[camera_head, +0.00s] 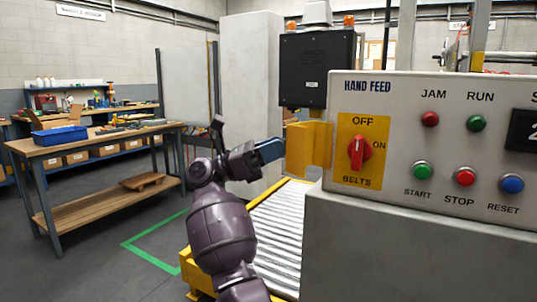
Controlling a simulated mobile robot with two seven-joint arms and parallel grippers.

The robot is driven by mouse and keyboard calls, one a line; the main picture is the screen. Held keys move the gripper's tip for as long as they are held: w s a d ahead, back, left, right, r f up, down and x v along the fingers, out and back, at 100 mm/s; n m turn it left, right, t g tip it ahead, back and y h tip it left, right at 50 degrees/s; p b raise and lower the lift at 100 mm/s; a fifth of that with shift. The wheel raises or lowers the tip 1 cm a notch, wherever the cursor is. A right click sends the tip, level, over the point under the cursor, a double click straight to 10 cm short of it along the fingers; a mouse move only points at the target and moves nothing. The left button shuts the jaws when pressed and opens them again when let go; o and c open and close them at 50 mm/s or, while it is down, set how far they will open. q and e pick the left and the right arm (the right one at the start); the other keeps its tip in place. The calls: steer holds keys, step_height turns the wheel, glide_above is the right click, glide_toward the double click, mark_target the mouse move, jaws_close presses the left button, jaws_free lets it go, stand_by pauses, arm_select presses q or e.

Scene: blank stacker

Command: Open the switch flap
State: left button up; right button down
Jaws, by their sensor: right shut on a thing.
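The yellow switch flap (308,148) stands swung out at the left edge of the hand-feed panel. It leaves the red rotary switch (360,153) on its yellow plate (363,184) uncovered. My right gripper (273,150) comes in from the left side of the flap, with its blue fingertips shut on the flap's outer edge. The exact contact is small and partly hidden. The switch handle points upright, toward OFF. My left gripper is not in view.
The grey control panel (450,125) carries several lamps and buttons right of the switch. A roller conveyor (283,225) runs below the flap. A dark box (317,70) hangs above it. A workbench (90,140) with a blue tray (60,135) stands at left. Floor between is clear.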

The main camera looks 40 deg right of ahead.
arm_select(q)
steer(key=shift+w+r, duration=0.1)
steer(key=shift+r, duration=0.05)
arm_select(e)
steer(key=shift+s+d+y, duration=0.3)
steer(key=shift+d, duration=0.15)
steer(key=c, duration=1.2)
jaws_free()
steer(key=shift+r, duration=0.1)
steer(key=shift+c, duration=0.2)
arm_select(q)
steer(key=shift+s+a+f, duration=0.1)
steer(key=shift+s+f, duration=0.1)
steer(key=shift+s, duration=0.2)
arm_select(e)
steer(key=o, duration=0.3)
steer(key=shift+r, duration=0.1)
steer(key=shift+o, duration=0.2)
arm_select(q)
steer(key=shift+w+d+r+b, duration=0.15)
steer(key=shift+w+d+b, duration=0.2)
steer(key=shift+b, duration=0.4)
arm_select(e)
steer(key=v, duration=1.1)
steer(key=shift+a+f, duration=0.25)
steer(key=shift+f, duration=0.2)
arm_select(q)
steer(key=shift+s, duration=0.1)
